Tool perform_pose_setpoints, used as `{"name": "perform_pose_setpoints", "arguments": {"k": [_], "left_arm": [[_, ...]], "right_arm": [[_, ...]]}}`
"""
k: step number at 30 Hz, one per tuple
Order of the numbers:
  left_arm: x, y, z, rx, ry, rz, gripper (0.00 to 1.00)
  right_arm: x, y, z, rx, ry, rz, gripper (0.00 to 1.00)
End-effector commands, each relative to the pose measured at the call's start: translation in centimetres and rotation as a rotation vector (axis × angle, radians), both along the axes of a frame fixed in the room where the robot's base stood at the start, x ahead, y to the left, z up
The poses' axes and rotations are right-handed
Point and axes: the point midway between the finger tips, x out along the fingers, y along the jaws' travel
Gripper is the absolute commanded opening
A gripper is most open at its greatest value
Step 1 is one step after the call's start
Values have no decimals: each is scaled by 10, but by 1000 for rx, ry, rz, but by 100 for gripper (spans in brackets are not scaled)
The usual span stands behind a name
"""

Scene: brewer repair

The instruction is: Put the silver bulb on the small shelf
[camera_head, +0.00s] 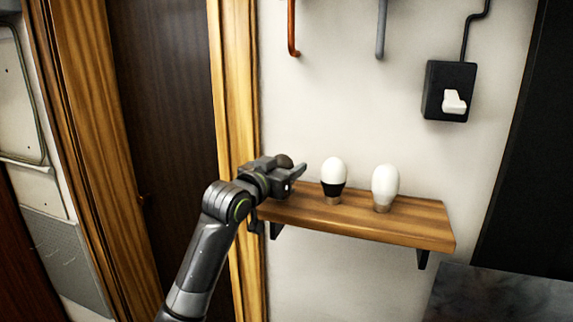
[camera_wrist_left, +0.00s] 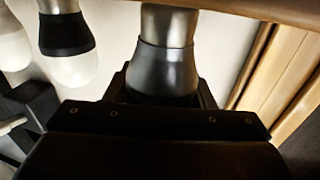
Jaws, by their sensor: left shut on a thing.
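My left gripper (camera_head: 288,176) is over the left end of the small wooden shelf (camera_head: 410,228), shut on the silver bulb. The silver bulb (camera_head: 283,161) shows only as a dark rounded top between the jaws in the head view. In the left wrist view, the silver bulb (camera_wrist_left: 165,70) has a dark grey, glossy body and a metal base toward the picture's top. That base is close to the shelf wood (camera_wrist_left: 235,6); I cannot tell whether it touches. My right gripper is not in view.
A white bulb with a black collar (camera_head: 334,172) and a plain white bulb (camera_head: 385,183) stand upright on the shelf, right of my gripper. A wooden door frame (camera_head: 236,90) is at left. A black switch box (camera_head: 448,91) and hanging pipes are above.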

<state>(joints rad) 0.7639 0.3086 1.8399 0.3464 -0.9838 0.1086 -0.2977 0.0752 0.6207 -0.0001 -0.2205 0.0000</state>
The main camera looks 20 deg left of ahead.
Motion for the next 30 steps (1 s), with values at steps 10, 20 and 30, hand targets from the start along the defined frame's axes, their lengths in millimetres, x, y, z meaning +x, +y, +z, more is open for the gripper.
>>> {"name": "perform_pose_setpoints", "arguments": {"k": [10,20,30], "left_arm": [[0,0,-4,-1,-2,0,24],[0,0,-5,0,0,0,71],[-8,3,-4,2,-3,1,71]], "right_arm": [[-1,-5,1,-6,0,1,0],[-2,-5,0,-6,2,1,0],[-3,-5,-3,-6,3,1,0]]}}
